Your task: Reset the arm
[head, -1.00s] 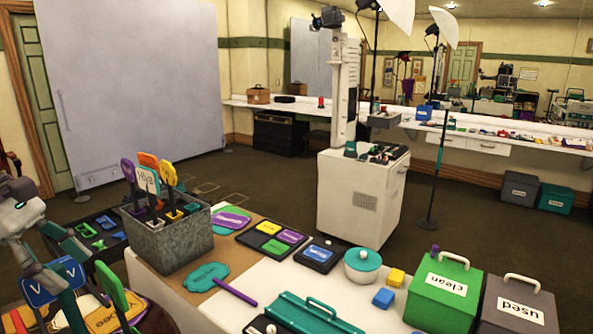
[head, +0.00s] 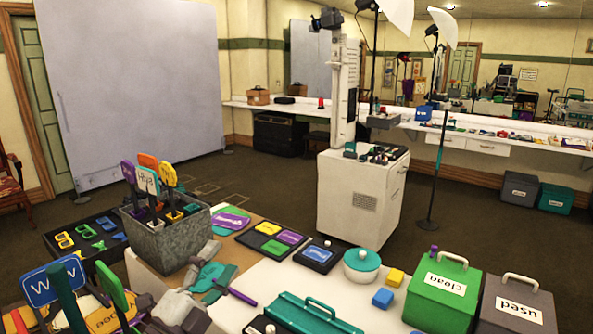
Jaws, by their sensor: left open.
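My left gripper (head: 216,275) is over the near-left part of the table, with its wrist at the bottom edge of the head view. Its fingers are apart and nothing shows between them as held. It partly covers a teal flat prop (head: 213,271) lying on the brown mat; I cannot tell whether they touch. A purple stick (head: 242,297) lies just right of the gripper. My right gripper is not in view.
A grey metal bin (head: 170,240) with upright paddle signs stands behind the gripper. Signs (head: 55,282) crowd the lower left.

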